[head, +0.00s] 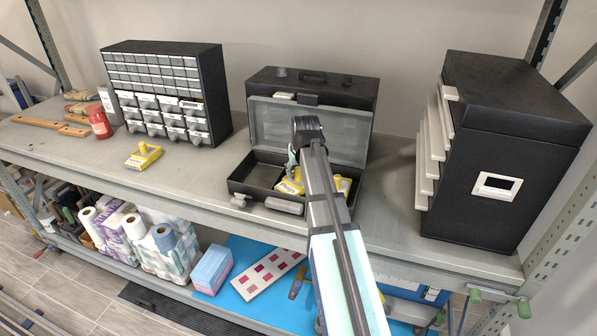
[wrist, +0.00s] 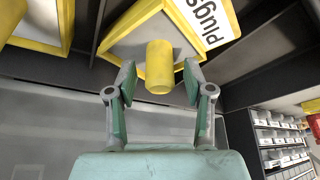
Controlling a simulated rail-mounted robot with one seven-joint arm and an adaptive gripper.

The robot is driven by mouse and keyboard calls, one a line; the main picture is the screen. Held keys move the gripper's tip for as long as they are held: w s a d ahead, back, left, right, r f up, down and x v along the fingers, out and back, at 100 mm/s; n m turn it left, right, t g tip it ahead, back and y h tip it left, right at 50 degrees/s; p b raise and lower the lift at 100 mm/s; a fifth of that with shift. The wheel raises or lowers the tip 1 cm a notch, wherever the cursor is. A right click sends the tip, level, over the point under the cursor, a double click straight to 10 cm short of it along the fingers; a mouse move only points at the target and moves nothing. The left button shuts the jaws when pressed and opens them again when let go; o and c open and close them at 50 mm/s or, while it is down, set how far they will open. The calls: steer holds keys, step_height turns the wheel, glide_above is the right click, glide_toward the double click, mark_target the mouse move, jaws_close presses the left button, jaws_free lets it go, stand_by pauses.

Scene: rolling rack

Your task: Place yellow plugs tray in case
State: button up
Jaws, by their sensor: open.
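The yellow plugs tray (head: 290,184), with a white label, is in the open black case (head: 238,187), in its front part left of my arm. In the wrist view the tray (wrist: 193,42) reads "Plugs" and lies askew to the case's dividers. I cannot tell whether it sits flat on the case floor. My gripper (wrist: 158,82) is open, its fingers either side of the tray's yellow round handle (wrist: 159,66), with gaps showing. In the head view my arm hides most of the gripper and part of the case.
Another yellow tray (head: 343,185) is in the case to the right; one more (head: 144,156) stands on the shelf at left. The case lid (head: 345,133) stands open behind. A drawer cabinet (head: 213,90) is at left, a black cabinet (head: 510,160) at right. The shelf between is mostly clear.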

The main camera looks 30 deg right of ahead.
steer(key=b+v, duration=0.3)
steer(key=v, duration=0.8)
steer(key=shift+s+r, duration=0.2)
steer(key=shift+r, duration=0.2)
stand_by(0.7)
